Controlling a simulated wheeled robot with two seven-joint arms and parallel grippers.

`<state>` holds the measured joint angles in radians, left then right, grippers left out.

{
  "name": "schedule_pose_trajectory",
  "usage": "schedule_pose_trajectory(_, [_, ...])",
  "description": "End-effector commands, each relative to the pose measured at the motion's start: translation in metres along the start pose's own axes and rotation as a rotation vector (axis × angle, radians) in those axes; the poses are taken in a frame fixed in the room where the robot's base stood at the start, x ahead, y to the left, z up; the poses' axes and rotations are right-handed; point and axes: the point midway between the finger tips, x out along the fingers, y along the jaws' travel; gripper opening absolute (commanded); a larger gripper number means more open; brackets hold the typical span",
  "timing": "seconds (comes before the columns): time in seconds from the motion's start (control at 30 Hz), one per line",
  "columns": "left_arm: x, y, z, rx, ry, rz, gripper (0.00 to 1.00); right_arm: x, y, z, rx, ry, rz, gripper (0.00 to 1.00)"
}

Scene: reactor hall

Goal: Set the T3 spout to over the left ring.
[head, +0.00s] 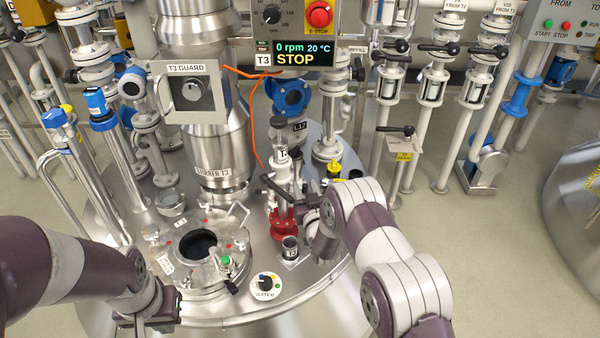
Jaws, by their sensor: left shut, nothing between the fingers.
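The vessel T3 top (215,308) is a round steel lid crowded with fittings. A slim T3-labelled fitting (282,158) stands on it with a red base (283,222) and a black-handled lever (271,186). I cannot tell clearly which part is the spout, and I cannot make out the left ring. My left gripper (158,318) is shut and empty, low at the left, apart from these fittings. My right gripper (308,208) is at the red-based fitting's right side. My wrist hides much of it, so its fingers and any contact are unclear.
An open round port (198,243) with a clamped rim lies left of the red base. A small dark cup (290,247) and a dial (266,284) sit in front. The T3 guard box (190,90), stirrer column and an orange cable stand behind.

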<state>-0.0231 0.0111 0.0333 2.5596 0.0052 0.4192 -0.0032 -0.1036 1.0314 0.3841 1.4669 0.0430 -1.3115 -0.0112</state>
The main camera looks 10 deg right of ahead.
Motion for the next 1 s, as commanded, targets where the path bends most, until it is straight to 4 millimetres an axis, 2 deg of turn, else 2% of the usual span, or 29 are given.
schedule_pose_trajectory(0.33, [-0.0008,0.0000,0.0002,0.000,0.000,0.000,0.00,-0.0013,0.0000,0.0002,0.000,0.000,0.000,0.38])
schedule_pose_trajectory(0.43, [-0.0008,0.0000,0.0002,0.000,0.000,0.000,0.00,-0.0013,0.0000,0.0002,0.000,0.000,0.000,0.06])
schedule_pose_trajectory(0.47, [-0.0008,0.0000,0.0001,0.000,0.000,0.000,0.00,-0.0012,0.0000,0.0001,0.000,0.000,0.000,0.00])
schedule_pose_trajectory(1.0, [-0.0001,0.0000,0.0001,0.000,0.000,0.000,0.00,-0.0087,-0.0051,0.0001,0.000,0.000,0.134,0.00])
